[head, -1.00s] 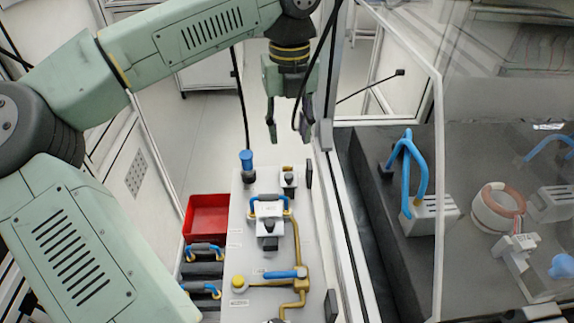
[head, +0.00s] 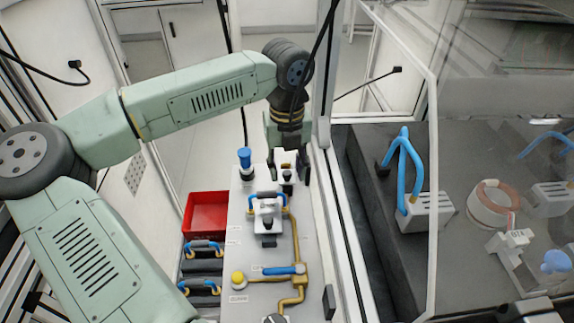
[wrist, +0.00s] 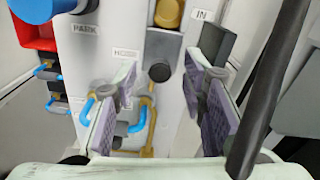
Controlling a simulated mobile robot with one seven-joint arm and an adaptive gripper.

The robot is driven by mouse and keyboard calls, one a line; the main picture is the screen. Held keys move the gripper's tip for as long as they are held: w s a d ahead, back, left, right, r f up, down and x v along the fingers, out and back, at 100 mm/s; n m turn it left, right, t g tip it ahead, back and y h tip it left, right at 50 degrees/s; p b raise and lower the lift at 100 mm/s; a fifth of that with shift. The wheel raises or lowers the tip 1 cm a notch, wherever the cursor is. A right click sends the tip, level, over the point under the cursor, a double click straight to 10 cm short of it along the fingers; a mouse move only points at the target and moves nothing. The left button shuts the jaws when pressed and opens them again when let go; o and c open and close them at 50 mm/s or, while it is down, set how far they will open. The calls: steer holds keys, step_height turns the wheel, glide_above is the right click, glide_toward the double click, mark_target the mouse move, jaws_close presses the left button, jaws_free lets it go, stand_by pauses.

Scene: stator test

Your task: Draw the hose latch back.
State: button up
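A grey block with a black round knob (wrist: 160,72) lies between my fingers in the wrist view, with a yellow fitting (wrist: 168,13) behind it. It appears to be the hose latch; a HOSE label (wrist: 125,53) is on the panel to its left. In the head view the black knob (head: 287,176) is at the far end of the white panel, partly covered by my gripper. My gripper (head: 288,168) points down over it. Its two fingers (wrist: 163,80) are spread on either side of the knob, empty. Whether either touches the block cannot be told.
A blue-capped post (head: 245,160) stands just left of my gripper. A clamp block (head: 267,210) with a blue-and-yellow handle and yellow pipes (head: 298,250) are nearer on the panel. A red bin (head: 207,212) is left; a glass-walled enclosure frame (head: 325,200) is close right.

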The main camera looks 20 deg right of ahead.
jaws_close()
stand_by(0.4)
stand_by(0.4)
